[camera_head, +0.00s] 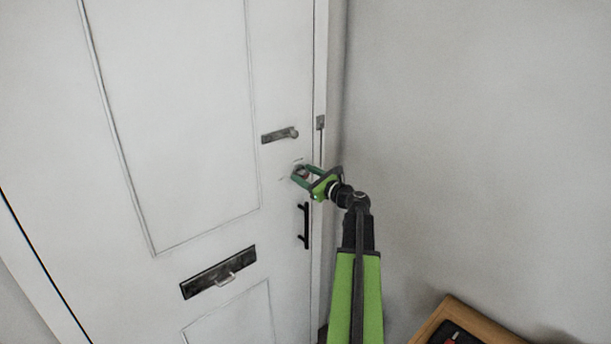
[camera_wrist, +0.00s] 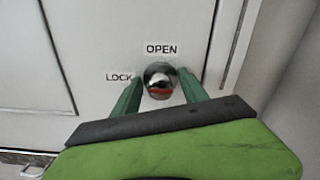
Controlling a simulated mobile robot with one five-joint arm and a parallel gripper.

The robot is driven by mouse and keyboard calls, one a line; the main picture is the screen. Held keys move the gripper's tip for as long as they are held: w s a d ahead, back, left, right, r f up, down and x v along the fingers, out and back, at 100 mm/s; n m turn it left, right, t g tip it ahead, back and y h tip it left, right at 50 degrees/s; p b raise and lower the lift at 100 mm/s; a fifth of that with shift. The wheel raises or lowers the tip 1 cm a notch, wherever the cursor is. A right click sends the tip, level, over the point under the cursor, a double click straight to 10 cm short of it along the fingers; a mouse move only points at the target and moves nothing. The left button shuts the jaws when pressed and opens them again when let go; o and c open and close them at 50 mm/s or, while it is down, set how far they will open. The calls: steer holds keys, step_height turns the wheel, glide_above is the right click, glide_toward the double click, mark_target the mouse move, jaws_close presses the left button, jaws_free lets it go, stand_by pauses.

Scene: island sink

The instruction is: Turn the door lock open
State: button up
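The door lock knob (camera_wrist: 160,80) is a round shiny metal knob with a red mark across it, on the white door (camera_head: 175,110). In the wrist view the label OPEN (camera_wrist: 161,48) is above the knob and the label LOCK (camera_wrist: 118,77) is to its left. The red mark lies roughly level. My gripper (camera_wrist: 160,84) has its green fingers on either side of the knob, open around it; small gaps seem to show, but contact is hard to judge. In the head view my gripper (camera_head: 300,174) reaches the door and mostly hides the knob.
A lever handle (camera_head: 280,135) is above the lock, and a black pull handle (camera_head: 304,226) is below it. A mail slot (camera_head: 218,272) is lower left. A plain wall (camera_head: 480,130) stands at right, with a wooden-edged table (camera_head: 436,318) at the bottom right.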

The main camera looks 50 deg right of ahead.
steer(key=shift+d, duration=0.1)
jaws_close()
steer(key=shift+n, duration=0.3)
steer(key=n, duration=0.8)
steer(key=shift+a+f, duration=0.1)
steer(key=shift+a, duration=0.1)
steer(key=n, duration=0.4)
steer(key=shift+f+n, duration=0.1)
steer(key=shift+n, duration=2.5)
